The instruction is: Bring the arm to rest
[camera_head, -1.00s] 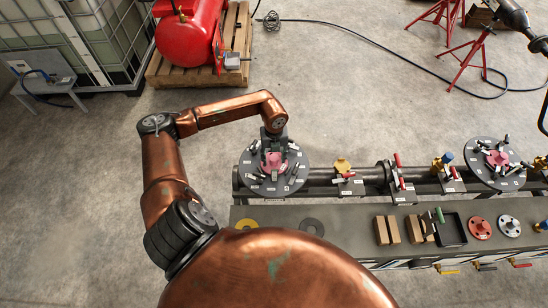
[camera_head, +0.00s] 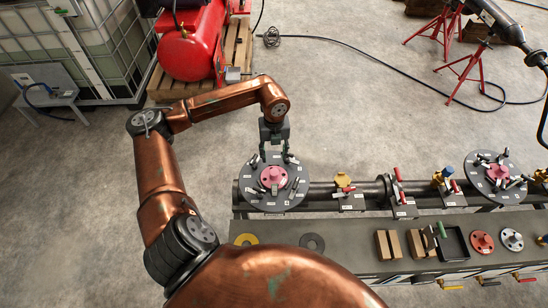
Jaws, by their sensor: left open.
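My left arm (camera_head: 155,175) is copper-coloured and bends over the near bench. Its dark left gripper (camera_head: 275,155) points down at the far edge of the left round flange plate (camera_head: 255,199). The gripper is open, and no object shows between its fingers. The plate carries a pink hub (camera_head: 273,175) and several loose small tools or bolts around it. The hub stands apart from the fingers, nearer to the bench. Whether the fingertips touch the plate cannot be told from this angle. My right gripper is not in view.
A dark pipe runs right from the plate to a second flange plate (camera_head: 497,168). Valves with red and yellow handles sit along it. The grey bench (camera_head: 350,240) holds rings, wooden blocks and a black tray (camera_head: 465,240). A red tank (camera_head: 190,50) stands behind on a pallet. Bare floor lies between.

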